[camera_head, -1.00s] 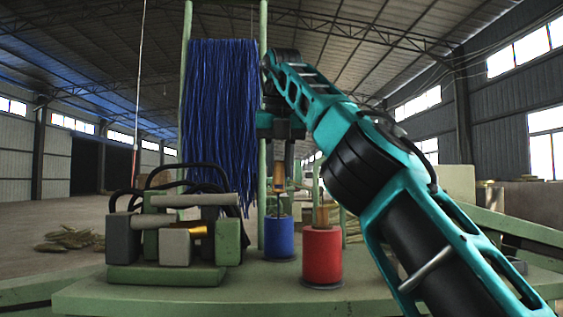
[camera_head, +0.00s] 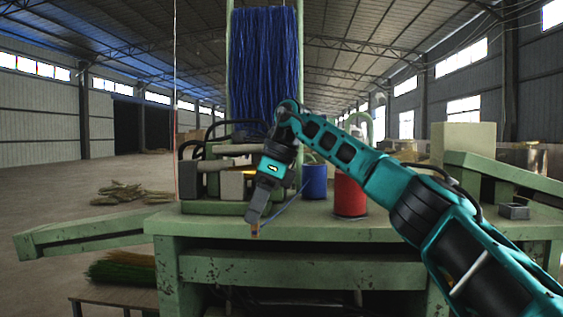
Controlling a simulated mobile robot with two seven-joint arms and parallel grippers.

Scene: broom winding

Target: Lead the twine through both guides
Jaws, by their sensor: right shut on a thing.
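A blue spool (camera_head: 314,182) and a larger red spool (camera_head: 350,194) stand upright on the green bench. A thin blue strand of twine (camera_head: 290,204) slants from the blue spool down left to my right gripper (camera_head: 256,228). That gripper points down near the bench's front edge, left of the spools, and is shut on the twine. A pale green curved tube (camera_head: 358,116) rises behind the red spool, partly hidden by my right arm. I cannot tell whether it is one of the guides. My left gripper is out of view.
A block-and-roller machine (camera_head: 232,185) with black hoses sits on the bench (camera_head: 330,231), left of my gripper. Long blue bristles (camera_head: 264,70) hang behind it. A small grey box (camera_head: 513,211) lies at right. Bundles of straw (camera_head: 130,193) lie on the floor.

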